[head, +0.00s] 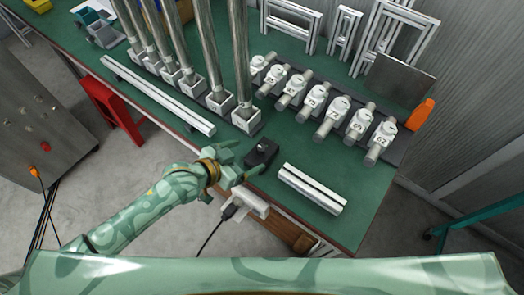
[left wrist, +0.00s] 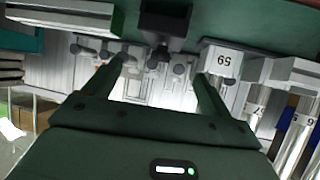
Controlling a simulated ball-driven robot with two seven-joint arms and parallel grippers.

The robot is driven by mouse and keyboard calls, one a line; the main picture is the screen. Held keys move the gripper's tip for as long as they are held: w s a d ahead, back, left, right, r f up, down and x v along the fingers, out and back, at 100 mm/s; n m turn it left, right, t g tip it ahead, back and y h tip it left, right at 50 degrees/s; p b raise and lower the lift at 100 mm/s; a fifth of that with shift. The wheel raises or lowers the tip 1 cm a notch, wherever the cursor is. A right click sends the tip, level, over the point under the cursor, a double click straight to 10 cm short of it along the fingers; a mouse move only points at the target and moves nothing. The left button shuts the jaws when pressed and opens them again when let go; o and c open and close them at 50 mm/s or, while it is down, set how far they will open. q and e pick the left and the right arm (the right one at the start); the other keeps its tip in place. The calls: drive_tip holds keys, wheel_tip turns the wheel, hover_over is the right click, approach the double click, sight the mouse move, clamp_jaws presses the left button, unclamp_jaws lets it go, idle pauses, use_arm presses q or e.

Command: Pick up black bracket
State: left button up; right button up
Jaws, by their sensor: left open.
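The black bracket (head: 262,152) lies near the front edge of the green table (head: 190,170). It also shows at the top middle of the left wrist view (left wrist: 166,22), as a dark block with a round knob below it. My left gripper (head: 243,160) is open and empty, just left of the bracket in the head view. In the left wrist view its two fingers (left wrist: 164,70) are spread, pointing toward the bracket, with the bracket beyond their tips. My right gripper is not in view.
Silver profiles (head: 311,188) lie right of the bracket. Upright posts in numbered holders (head: 246,117) stand behind it. A row of white numbered clamps (head: 333,112) stands at the back right. A white power strip (head: 246,200) is at the table's front edge.

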sight(264, 145)
use_arm(q)
drive_tip(key=b+x, duration=0.1)
drive_tip(key=x, duration=0.2)
drive_tip(key=shift+w+d+f, duration=0.15)
drive_tip(key=shift+w+f, duration=0.05)
drive_tip(key=shift+f, duration=0.15)
drive_tip(key=shift+w+d, duration=0.2)
drive_tip(key=b+x, duration=0.1)
drive_tip(key=x, duration=0.1)
drive_tip(key=b+x, duration=0.1)
drive_tip(key=x, duration=0.1)
drive_tip(key=shift+w+a+f, duration=0.15)
drive_tip(key=shift+w+f, duration=0.05)
drive_tip(key=shift+w, duration=0.15)
drive_tip(key=shift+w+d+f+b, duration=0.15)
drive_tip(key=shift+w+d+b, duration=0.15)
drive_tip(key=shift+w+d, duration=0.05)
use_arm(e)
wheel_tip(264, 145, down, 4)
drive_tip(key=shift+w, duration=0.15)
use_arm(q)
drive_tip(key=c, duration=1.2)
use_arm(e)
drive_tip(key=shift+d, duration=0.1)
